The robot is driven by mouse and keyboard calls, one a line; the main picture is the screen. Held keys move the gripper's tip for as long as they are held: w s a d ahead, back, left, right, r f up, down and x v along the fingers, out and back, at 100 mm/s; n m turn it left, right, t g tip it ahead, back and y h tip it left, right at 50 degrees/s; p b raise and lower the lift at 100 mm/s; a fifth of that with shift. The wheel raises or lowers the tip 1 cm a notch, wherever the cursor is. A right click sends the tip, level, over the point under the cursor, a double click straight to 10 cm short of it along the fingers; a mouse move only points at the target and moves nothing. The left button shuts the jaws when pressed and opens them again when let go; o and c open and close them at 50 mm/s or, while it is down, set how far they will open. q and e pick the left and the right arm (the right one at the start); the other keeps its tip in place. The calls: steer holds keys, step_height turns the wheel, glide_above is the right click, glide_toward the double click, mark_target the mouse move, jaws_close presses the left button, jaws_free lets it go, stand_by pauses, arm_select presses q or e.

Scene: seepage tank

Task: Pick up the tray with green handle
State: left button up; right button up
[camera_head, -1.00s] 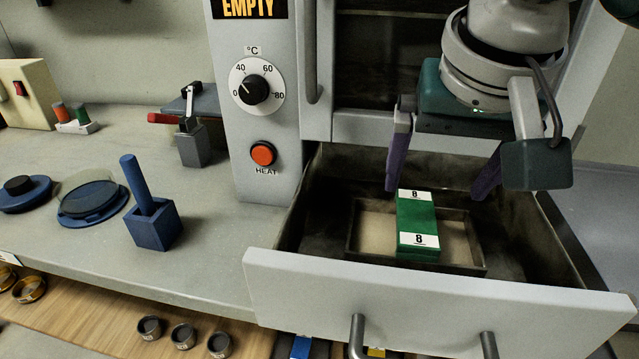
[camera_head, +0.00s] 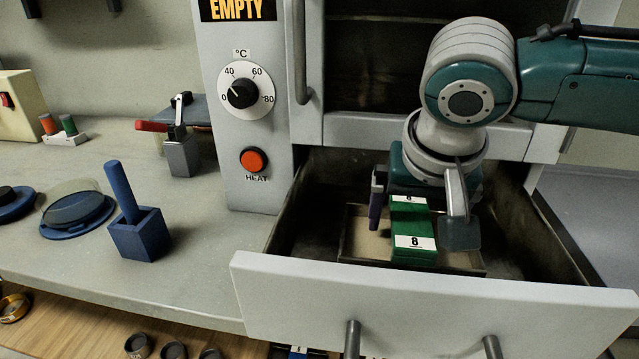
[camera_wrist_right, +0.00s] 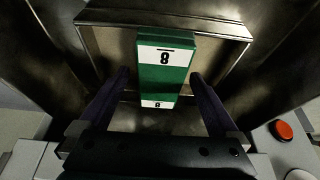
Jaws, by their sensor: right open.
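The tray (camera_head: 362,246) is a shallow dark-rimmed box with a tan floor, lying in the open drawer. Its green handle (camera_head: 413,219) is a block with white labels marked 8, standing up at the tray's middle. My right gripper (camera_head: 410,225) is low in the drawer, its fingers on either side of the handle. In the right wrist view the gripper (camera_wrist_right: 164,80) is open, with the green handle (camera_wrist_right: 165,74) between the purple fingers and a gap on each side. The tray (camera_wrist_right: 108,45) also shows there. My left gripper is not in view.
The drawer front (camera_head: 430,300) with two bar handles is pulled out below the oven-like cabinet. Its walls surround the gripper closely. A temperature dial (camera_head: 243,93) and orange button (camera_head: 254,160) are on the cabinet. A blue block with a rod (camera_head: 139,232) stands on the counter left.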

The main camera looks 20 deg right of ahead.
steer(key=shift+f, duration=0.25)
stand_by(0.5)
steer(key=shift+c, duration=0.2)
jaws_close()
stand_by(0.5)
